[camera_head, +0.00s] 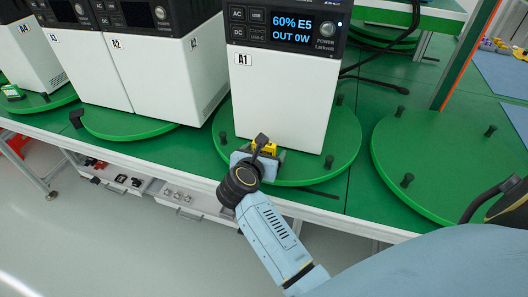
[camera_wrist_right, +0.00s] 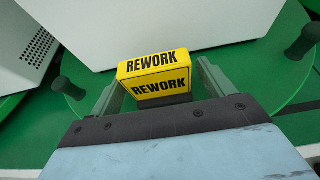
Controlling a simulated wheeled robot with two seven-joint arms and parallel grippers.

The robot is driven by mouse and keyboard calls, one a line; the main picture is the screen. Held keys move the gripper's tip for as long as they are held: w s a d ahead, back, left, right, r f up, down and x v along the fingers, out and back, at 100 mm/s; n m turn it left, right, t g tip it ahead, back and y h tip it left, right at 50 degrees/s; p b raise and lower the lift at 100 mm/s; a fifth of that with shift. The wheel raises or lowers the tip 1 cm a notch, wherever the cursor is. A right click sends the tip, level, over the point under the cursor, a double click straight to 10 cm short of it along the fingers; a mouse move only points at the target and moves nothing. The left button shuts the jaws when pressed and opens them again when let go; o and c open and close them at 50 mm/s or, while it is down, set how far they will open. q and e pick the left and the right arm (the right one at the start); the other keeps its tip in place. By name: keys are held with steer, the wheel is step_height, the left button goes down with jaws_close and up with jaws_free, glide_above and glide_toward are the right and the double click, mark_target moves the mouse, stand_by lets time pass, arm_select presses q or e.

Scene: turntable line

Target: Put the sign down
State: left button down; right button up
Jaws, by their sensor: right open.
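The sign is a small yellow block with black "REWORK" lettering (camera_wrist_right: 155,75) on a dark base. It stands upright on a green turntable (camera_head: 343,150), just in front of the white power station labelled A1 (camera_head: 275,105). In the head view only part of the yellow sign (camera_head: 269,148) shows behind my wrist. My right gripper (camera_wrist_right: 160,84) is open, with one finger on each side of the sign; a gap shows beside it at the left finger. The right gripper (camera_head: 262,153) also shows in the head view, mostly hidden by its own wrist. My left gripper is not in view.
An empty green turntable with dark pegs (camera_head: 430,160) lies to the right. More white stations, including A2 (camera_head: 155,75), stand on turntables to the left. Dark pegs (camera_wrist_right: 68,88) rise near the gripper on both sides. The table's front edge (camera_head: 200,178) runs below my wrist.

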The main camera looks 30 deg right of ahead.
steer(key=shift+r, duration=0.2)
steer(key=shift+s+a+r, duration=0.1)
steer(key=shift+s+a, duration=0.1)
steer(key=shift+a, duration=0.05)
steer(key=p+v, duration=0.1)
steer(key=v, duration=0.4)
steer(key=shift+s+a+r, duration=0.1)
steer(key=shift+s+a, duration=0.05)
steer(key=shift+a, duration=0.1)
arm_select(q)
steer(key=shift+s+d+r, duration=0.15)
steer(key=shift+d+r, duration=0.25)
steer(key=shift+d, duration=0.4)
arm_select(e)
steer(key=shift+s+a+r, duration=0.3)
steer(key=shift+s+a, duration=0.1)
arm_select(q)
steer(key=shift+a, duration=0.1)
